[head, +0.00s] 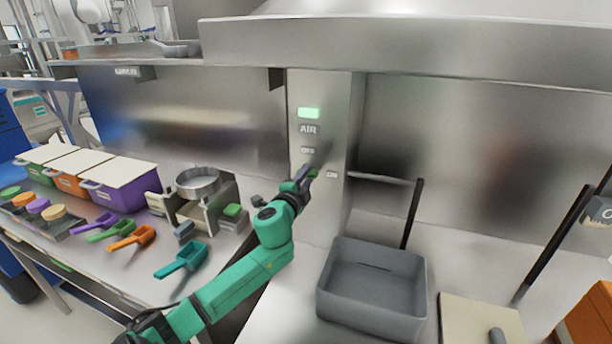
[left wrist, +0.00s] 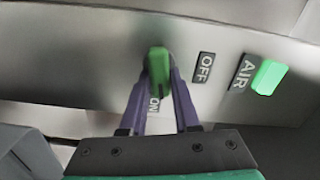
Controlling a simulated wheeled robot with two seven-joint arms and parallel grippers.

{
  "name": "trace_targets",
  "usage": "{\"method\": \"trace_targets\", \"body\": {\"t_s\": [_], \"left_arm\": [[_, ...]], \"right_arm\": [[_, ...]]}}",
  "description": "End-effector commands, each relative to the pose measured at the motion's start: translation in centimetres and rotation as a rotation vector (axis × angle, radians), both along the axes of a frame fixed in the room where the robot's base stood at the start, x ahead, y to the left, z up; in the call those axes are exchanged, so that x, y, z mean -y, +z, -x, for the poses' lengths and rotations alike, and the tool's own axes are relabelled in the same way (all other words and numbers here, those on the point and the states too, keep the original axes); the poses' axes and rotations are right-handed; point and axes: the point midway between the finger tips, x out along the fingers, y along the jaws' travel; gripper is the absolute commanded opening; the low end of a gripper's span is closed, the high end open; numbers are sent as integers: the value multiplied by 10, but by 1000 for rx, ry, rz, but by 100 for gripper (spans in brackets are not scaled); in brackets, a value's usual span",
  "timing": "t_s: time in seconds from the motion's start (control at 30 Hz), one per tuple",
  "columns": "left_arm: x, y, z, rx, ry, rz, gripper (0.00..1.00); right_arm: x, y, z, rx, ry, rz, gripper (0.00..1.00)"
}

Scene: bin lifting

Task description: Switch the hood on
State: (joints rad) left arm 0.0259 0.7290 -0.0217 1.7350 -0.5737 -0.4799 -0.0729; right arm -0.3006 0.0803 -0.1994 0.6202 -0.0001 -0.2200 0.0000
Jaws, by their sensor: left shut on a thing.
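The hood's switch panel (head: 324,100) is a steel column with an AIR label (head: 308,130), an OFF label (head: 307,150) and an ON label (head: 332,174). The indicator lamp (head: 308,113) above AIR glows green; it also shows lit in the left wrist view (left wrist: 268,77). My left gripper (head: 307,173) is at the panel near the ON label. In the left wrist view its purple fingers (left wrist: 160,85) are shut on a green switch knob (left wrist: 158,62), beside the ON label (left wrist: 154,104) and away from OFF (left wrist: 204,67). My right gripper is not in view.
A grey bin (head: 375,285) stands right of my left arm. Lidded bins (head: 120,185), coloured scoops (head: 183,258) and a round metal pan (head: 198,182) on a stand are on the left bench. Dark rods (head: 412,212) rise behind the bin. The hood edge (head: 400,50) overhangs above.

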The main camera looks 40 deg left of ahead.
Motion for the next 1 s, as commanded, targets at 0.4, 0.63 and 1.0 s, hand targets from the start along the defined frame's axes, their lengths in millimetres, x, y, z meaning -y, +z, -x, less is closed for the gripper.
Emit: {"method": "trace_targets", "body": {"t_s": [0.4, 0.63, 1.0], "left_arm": [[1, -3, 0, -70, -2, -195, 0], [1, -4, 0, -80, -3, -221, 0], [1, -5, 0, -81, -3, -222, 45]], "right_arm": [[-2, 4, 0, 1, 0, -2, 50], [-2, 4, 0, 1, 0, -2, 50], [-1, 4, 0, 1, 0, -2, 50]]}}
